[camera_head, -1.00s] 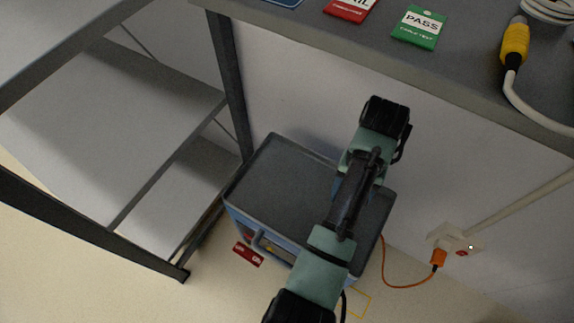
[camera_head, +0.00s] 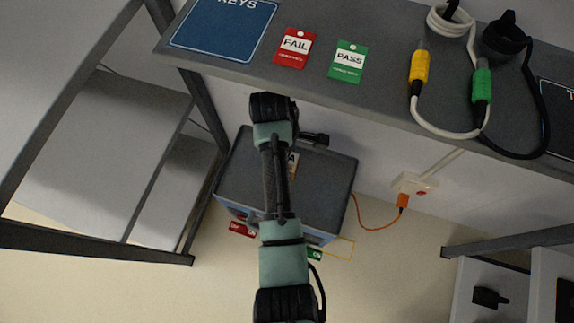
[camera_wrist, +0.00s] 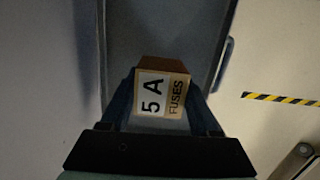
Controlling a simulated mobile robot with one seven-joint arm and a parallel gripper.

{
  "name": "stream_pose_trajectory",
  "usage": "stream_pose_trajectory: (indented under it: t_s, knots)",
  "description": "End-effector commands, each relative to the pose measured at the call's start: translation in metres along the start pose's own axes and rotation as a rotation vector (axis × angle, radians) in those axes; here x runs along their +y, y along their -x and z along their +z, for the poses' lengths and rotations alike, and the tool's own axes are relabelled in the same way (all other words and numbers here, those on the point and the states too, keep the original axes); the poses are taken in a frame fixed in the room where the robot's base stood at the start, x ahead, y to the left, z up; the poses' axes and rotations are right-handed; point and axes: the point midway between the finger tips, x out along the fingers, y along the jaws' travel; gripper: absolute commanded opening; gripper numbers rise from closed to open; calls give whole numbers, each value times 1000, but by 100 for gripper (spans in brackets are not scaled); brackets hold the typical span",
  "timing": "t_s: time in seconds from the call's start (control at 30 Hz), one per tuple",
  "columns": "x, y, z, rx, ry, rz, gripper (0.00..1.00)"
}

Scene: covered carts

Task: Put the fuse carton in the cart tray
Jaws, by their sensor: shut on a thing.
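The fuse carton (camera_wrist: 163,98) is a small brown box with a white and tan label reading "5 A FUSES". My gripper (camera_wrist: 165,88) is shut on it, one dark finger on each side, in the wrist view. In the head view only a sliver of the carton (camera_head: 293,166) shows beside my arm. The cart tray (camera_head: 325,190) is the dark grey rimmed top of a blue-grey cart under the bench. It also shows behind the carton in the wrist view (camera_wrist: 160,30). The carton is over the tray; whether it touches the tray floor I cannot tell.
A dark bench (camera_head: 370,85) overhangs behind the cart, bearing a red FAIL card (camera_head: 294,48), a green PASS card (camera_head: 348,62) and cables. A shelf rack (camera_head: 100,150) stands close on the left. An orange cord (camera_head: 375,226) runs from the cart to a wall socket.

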Motion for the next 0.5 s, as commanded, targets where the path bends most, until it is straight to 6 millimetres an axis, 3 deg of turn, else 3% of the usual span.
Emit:
stream_pose_trajectory:
  t_s: [0.03,0.1,0.33,0.5]
  knots:
    - [0,-16,-2,-1,-1,-2,4]
    - [0,-27,-3,0,-2,-1,4]
    - [0,-44,-5,0,-3,0,4]
    - [0,-70,-8,0,-3,-2,4]
